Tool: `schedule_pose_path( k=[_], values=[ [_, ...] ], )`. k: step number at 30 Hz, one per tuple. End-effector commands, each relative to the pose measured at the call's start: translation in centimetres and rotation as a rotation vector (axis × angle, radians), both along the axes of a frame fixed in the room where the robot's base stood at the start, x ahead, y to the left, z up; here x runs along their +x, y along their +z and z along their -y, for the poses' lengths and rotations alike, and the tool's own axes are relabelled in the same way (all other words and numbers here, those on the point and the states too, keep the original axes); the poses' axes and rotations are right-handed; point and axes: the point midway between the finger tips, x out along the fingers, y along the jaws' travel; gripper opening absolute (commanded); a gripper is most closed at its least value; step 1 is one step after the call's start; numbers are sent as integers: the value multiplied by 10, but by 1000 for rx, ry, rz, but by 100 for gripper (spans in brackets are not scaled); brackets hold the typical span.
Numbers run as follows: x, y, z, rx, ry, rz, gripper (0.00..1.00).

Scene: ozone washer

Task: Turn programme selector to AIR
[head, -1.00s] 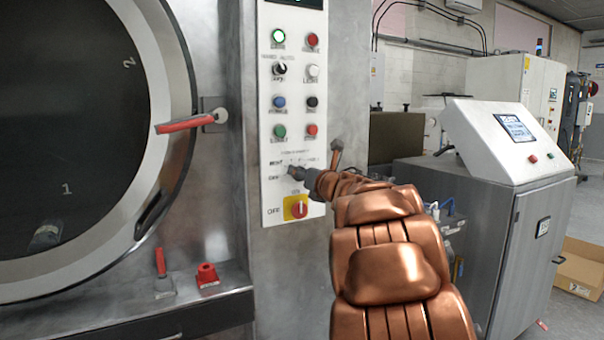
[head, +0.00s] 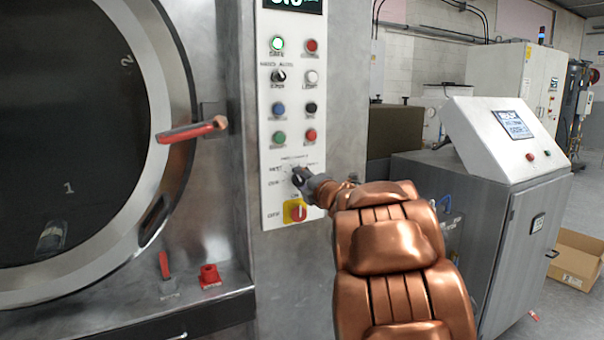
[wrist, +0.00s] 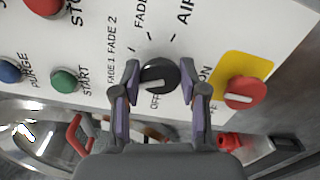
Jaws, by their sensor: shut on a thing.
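The programme selector (head: 297,179) is a black round knob low on the white control panel (head: 281,235). In the wrist view the knob (wrist: 159,75) sits between the two fingers of my gripper (wrist: 159,80), one on each side. The gripper is shut on it. A white pointer line crosses the knob, but I cannot tell surely which label it points to. FADE 1, FADE 2, another FADE label, AIR (wrist: 185,12) and OFF are printed around it. In the head view my gripper (head: 306,181) partly hides the knob and its labels.
A red rotary switch on a yellow plate (head: 295,210) is just below the selector. Several push buttons are above. A red door handle (head: 190,131) sticks out beside the round door at left. A grey cabinet with a screen (head: 500,190) stands at right.

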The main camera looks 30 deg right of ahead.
Motion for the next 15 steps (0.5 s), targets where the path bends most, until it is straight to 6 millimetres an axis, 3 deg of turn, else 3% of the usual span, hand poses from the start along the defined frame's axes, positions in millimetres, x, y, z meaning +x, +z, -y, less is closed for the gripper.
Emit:
schedule_pose_path(
  k=[15],
  values=[
    [1,3,-1,492,1,43,8]
  ],
)
